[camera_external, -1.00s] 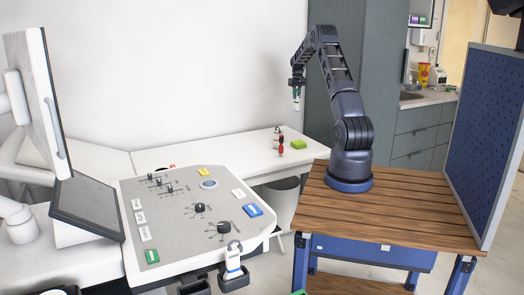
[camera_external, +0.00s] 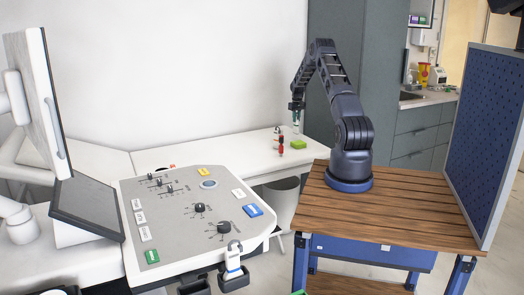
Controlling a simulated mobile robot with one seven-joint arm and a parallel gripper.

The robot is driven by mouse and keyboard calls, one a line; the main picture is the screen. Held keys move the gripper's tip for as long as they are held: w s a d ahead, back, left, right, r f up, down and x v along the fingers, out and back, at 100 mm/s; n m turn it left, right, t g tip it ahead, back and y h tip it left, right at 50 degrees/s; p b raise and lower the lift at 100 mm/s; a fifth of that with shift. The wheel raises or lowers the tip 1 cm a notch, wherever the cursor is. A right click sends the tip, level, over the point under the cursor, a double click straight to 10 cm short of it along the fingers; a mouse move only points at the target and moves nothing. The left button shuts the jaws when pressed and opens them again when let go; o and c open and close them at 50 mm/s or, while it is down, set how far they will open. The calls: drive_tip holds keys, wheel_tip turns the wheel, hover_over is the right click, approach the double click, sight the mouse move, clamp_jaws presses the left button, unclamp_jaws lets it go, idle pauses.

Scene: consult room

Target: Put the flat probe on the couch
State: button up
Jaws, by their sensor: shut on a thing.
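My gripper (camera_external: 297,106) points down over the right end of the white surface (camera_external: 235,155) along the back wall, which I take to be the couch. It is shut on a small pale piece with a greenish tint (camera_external: 296,122), held upright. I take this to be the flat probe, but it is too small to tell its shape. Its lower end appears above or near the surface by the green block; I cannot tell whether it touches. Another white probe-like piece (camera_external: 233,262) stands in a holder at the console's front edge.
A green block (camera_external: 298,145), a red upright piece (camera_external: 281,147) and a small dark piece (camera_external: 277,130) are close to the held piece. The console (camera_external: 180,240) and screen (camera_external: 85,208) fill the left. My arm stands on a wooden cart (camera_external: 400,212) beside a blue panel (camera_external: 487,140).

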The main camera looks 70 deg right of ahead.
sight(296, 123)
drive_tip(key=shift+f, duration=2.05)
drive_tip(key=shift+f, duration=0.15)
drive_tip(key=o, duration=0.9)
